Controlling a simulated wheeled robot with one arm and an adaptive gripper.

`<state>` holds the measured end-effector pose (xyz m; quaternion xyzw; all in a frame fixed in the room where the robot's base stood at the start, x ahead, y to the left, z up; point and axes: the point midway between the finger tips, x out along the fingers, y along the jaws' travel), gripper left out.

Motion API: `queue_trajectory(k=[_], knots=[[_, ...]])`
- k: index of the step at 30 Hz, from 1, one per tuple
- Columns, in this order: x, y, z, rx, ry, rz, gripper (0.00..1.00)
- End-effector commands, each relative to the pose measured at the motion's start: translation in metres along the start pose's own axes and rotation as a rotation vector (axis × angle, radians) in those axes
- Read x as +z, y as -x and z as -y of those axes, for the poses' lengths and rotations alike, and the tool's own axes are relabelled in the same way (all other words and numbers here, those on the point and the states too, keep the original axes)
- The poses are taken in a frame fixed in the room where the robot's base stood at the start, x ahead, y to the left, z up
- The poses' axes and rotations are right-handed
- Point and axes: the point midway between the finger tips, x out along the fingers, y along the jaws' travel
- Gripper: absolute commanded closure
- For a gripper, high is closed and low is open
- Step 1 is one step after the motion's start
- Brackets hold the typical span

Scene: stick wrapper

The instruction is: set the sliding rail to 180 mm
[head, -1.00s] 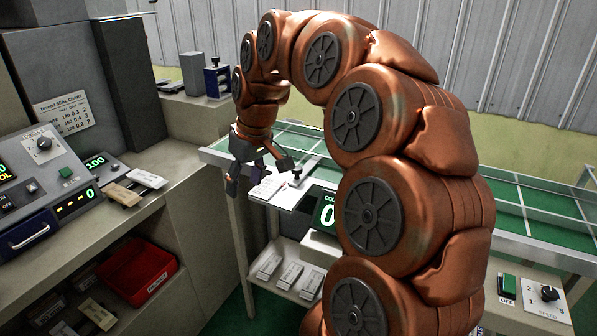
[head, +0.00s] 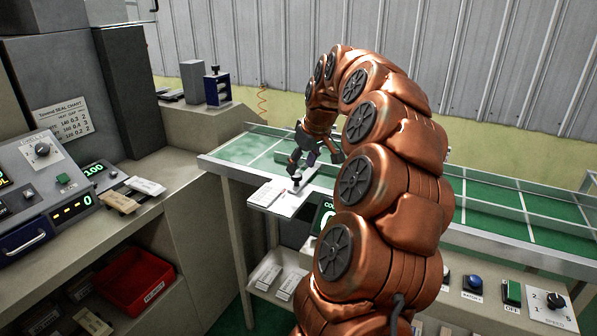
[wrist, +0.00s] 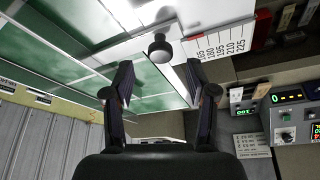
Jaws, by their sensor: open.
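The sliding rail's black knob (head: 296,182) stands upright on a pale plate at the near edge of the green conveyor; it also shows in the wrist view (wrist: 160,47). Beside it is a white scale (wrist: 222,40) with numbers including 180, 195, 210 and 225, and a red mark (wrist: 198,36) near its low-number end. The exact reading is too small to tell. My gripper (head: 314,160) is open and empty, just above and behind the knob in the head view. In the wrist view its fingers (wrist: 159,78) are spread, with the knob beyond them, apart from both.
The green conveyor (head: 500,212) has metal rails along its edges. A sealer console (head: 45,190) and a shelf with a red bin (head: 135,280) stand at left. A counter display (head: 325,216) sits below the plate, partly hidden by my arm. Buttons and a dial (head: 553,300) are at right.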

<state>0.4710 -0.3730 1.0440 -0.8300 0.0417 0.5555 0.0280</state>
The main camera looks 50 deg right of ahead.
Motion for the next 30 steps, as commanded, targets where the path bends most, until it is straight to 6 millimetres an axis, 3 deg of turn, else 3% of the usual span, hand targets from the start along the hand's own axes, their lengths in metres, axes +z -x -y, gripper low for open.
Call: queue_trajectory(k=[7,17,30], knots=[[0.000,-0.032,0.000,-0.001,-0.001,0.001,0.43],[0.000,-0.038,0.000,0.000,-0.001,-0.002,0.43],[0.000,-0.038,0.000,0.000,0.000,-0.001,0.89]])
